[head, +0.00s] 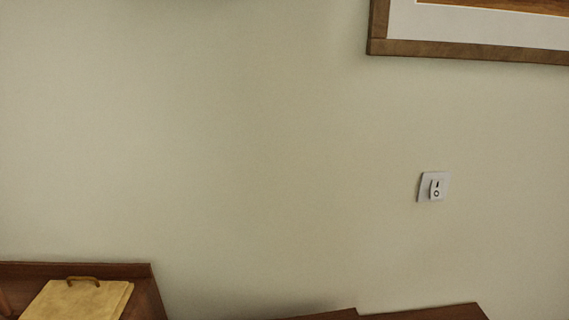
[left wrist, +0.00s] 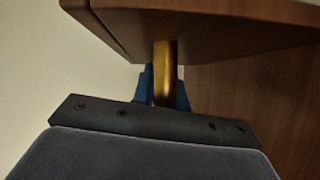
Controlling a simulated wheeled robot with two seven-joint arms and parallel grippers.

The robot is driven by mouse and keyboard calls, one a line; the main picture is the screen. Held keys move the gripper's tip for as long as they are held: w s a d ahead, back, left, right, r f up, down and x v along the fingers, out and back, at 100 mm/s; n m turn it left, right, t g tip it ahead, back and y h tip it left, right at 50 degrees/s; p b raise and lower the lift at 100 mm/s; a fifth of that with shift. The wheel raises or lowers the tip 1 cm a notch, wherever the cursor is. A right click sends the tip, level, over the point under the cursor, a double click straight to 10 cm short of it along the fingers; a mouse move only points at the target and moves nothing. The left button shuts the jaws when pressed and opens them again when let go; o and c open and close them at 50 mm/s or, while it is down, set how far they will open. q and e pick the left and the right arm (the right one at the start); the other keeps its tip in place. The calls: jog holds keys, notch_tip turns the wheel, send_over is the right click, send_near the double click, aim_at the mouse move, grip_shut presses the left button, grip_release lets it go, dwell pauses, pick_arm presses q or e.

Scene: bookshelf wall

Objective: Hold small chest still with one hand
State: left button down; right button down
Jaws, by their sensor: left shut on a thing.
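In the left wrist view, my left gripper (left wrist: 164,76) has blue fingers on both sides of an upright gold bar (left wrist: 165,88), and it is shut on the bar. The bar's upper end meets the underside of a dark brown wooden piece (left wrist: 200,30). I cannot tell whether this bar belongs to the small chest. In the head view, a yellow box-like thing (head: 75,302) with a brown curved handle on top shows at the lower left, cut off by the frame; it may be the small chest. Neither gripper shows in the head view.
Brown wooden furniture (head: 150,285) stands around the yellow thing. Another wooden edge (head: 425,313) shows at the bottom right. A light switch (head: 434,188) and a framed picture (head: 460,50) are on the bare pale wall (head: 230,150). A brown wooden panel (left wrist: 245,100) fills the wrist view's right.

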pick_arm(q)
jog(key=c, duration=1.4)
grip_release()
jog(key=shift+f, duration=0.35)
jog(key=shift+o, duration=0.4)
jog(key=shift+r, duration=0.15)
jog(key=shift+a+r, duration=0.1)
